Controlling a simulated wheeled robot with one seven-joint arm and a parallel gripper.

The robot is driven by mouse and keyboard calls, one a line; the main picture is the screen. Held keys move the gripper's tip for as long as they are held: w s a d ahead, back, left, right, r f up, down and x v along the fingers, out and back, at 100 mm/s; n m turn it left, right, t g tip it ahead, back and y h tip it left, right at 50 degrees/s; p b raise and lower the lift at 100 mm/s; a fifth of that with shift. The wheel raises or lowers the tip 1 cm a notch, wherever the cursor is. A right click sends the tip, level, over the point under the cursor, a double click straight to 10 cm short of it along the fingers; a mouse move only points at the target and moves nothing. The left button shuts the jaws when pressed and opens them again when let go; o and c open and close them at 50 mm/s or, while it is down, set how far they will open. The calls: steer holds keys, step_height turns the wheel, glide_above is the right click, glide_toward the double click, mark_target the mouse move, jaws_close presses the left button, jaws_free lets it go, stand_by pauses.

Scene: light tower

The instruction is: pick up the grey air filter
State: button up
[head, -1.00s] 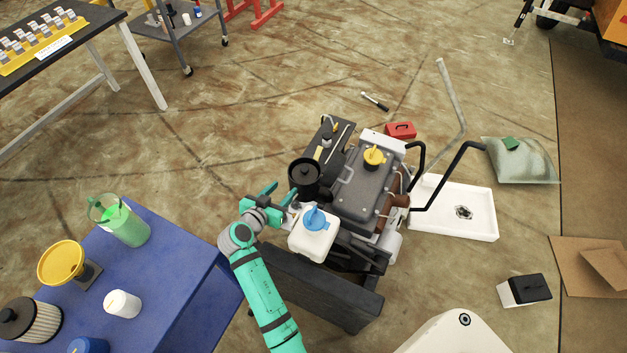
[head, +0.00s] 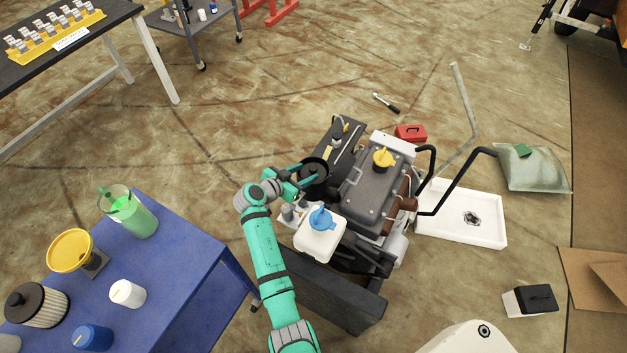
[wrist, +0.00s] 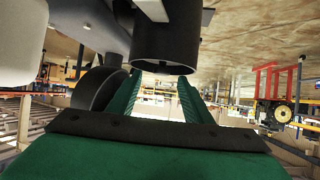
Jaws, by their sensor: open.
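A dark round canister (head: 318,188) stands on the engine's left side. No clearly grey filter shows; whether one sits inside the canister is hidden. A pleated filter (head: 40,310) with pale pleats and a black cap lies at the left on the blue cart. My gripper (head: 312,173) is open at the canister's top, its teal fingers overlapping the mouth in the head view. In the wrist view, the fingers (wrist: 158,97) are spread on either side of the dark cylinder's rim (wrist: 165,60). Nothing is held, and I cannot tell whether they touch it.
The engine (head: 375,195) with a yellow cap and a white tank (head: 315,238) with a blue cap sit close right of my arm. The blue cart (head: 165,270) carries a green jug (head: 135,217), a yellow funnel (head: 70,250) and a white container (head: 127,293). Open floor lies behind.

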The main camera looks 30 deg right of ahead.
mark_target(311, 169)
steer(key=x, duration=0.4)
steer(key=shift+w, duration=0.2)
steer(key=shift+c, duration=0.4)
jaws_close()
steer(key=shift+r, duration=0.1)
